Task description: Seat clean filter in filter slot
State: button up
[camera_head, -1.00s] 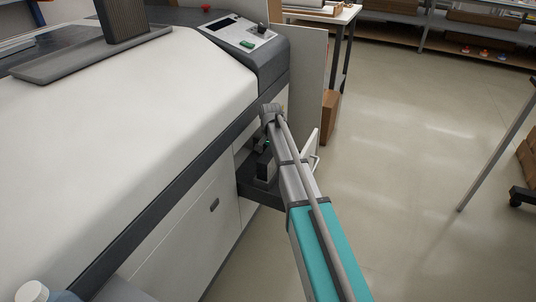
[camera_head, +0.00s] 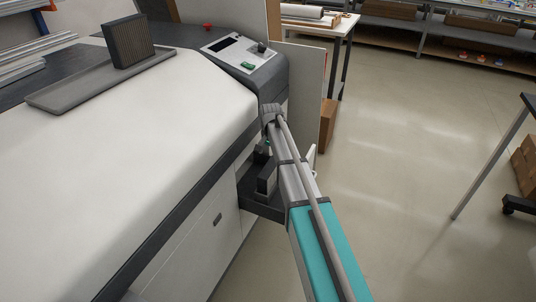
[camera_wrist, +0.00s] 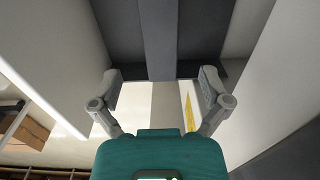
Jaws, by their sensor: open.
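A brown pleated filter (camera_head: 129,42) stands upright on a grey tray (camera_head: 60,98) on top of the white machine. A dark open recess (camera_head: 262,206) low on the machine's side holds a dark upright block (camera_head: 267,178); I cannot tell whether this is the filter slot or a part in it. My gripper (camera_wrist: 160,84) is open and empty in the wrist view. A dark grey bar (camera_wrist: 158,42) lies beyond and between its fingers, apart from them. In the head view my arm hides most of the gripper, beside the recess.
The machine's control panel (camera_head: 239,50) is at its far end. A tall pale panel (camera_head: 302,82) stands behind the arm. A cardboard box (camera_head: 327,124) is on the floor beyond. The floor (camera_head: 400,190) to the right is clear up to a table leg (camera_head: 490,165).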

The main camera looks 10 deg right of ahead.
jog(key=shift+r+p, duration=0.95)
jog(key=shift+r, duration=0.25)
jog(key=shift+s, duration=0.1)
jog(key=s+n, duration=0.7)
jog(key=s, duration=2.2)
jog(key=shift+a, duration=0.45)
jog(key=shift+r, duration=0.1)
notch_tip(320, 180, up, 22)
jog(key=p, duration=2.2)
jog(key=shift+r+p, duration=0.2)
jog(key=shift+p, duration=0.1)
